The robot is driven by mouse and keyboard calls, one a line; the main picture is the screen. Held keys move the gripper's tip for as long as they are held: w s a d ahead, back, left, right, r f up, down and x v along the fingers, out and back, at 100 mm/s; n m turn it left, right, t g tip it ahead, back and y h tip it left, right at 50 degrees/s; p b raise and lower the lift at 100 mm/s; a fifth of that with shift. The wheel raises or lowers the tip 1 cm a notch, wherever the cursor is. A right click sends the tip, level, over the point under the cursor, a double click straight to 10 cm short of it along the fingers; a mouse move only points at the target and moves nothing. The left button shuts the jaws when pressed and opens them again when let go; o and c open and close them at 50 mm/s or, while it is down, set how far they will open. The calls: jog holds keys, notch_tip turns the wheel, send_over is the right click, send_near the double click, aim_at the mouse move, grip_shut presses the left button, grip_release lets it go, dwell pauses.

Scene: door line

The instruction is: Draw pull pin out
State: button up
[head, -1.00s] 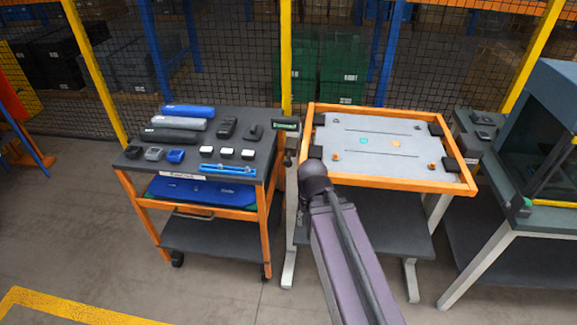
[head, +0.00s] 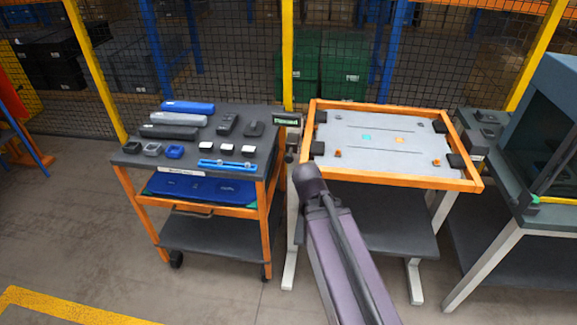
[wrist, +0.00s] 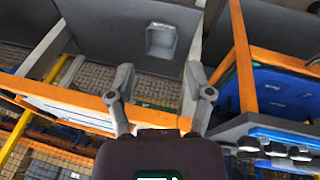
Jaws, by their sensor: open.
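I cannot pick out a pull pin for certain in either view. Small orange pieces stand on the grey panel (head: 350,165) of the orange-framed table, one near its left side (head: 337,154) and one near its right side (head: 436,162). They are too small to identify. My gripper (wrist: 158,75) shows in the wrist view with its two fingers spread apart and nothing between them.
An orange-framed cart (head: 264,215) on the left holds several dark and blue parts and a blue bar (head: 228,165). A blue tray (head: 195,186) sits below its top. A glazed cabinet (head: 548,150) stands at right. Mesh fencing runs behind. The front floor is open.

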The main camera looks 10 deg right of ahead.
jog(key=w+d+f+m+t+h+b, duration=0.1)
jog(key=w+d+f+t+h+b, duration=0.15)
jog(key=w+b, duration=0.25)
jog(key=n+t+b, duration=0.2)
jog(key=t+b, duration=1)
jog(key=b, duration=0.3)
send_near(289, 160)
jog(key=v, duration=0.3)
jog(key=shift+a+f+p, duration=0.15)
jog(key=shift+a+p, duration=0.05)
jog(key=shift+p, duration=0.1)
jog(key=shift+w, duration=0.1)
jog(key=x, duration=1.3)
jog(key=shift+w+d+r, duration=0.2)
jog(key=shift+w+d, duration=0.05)
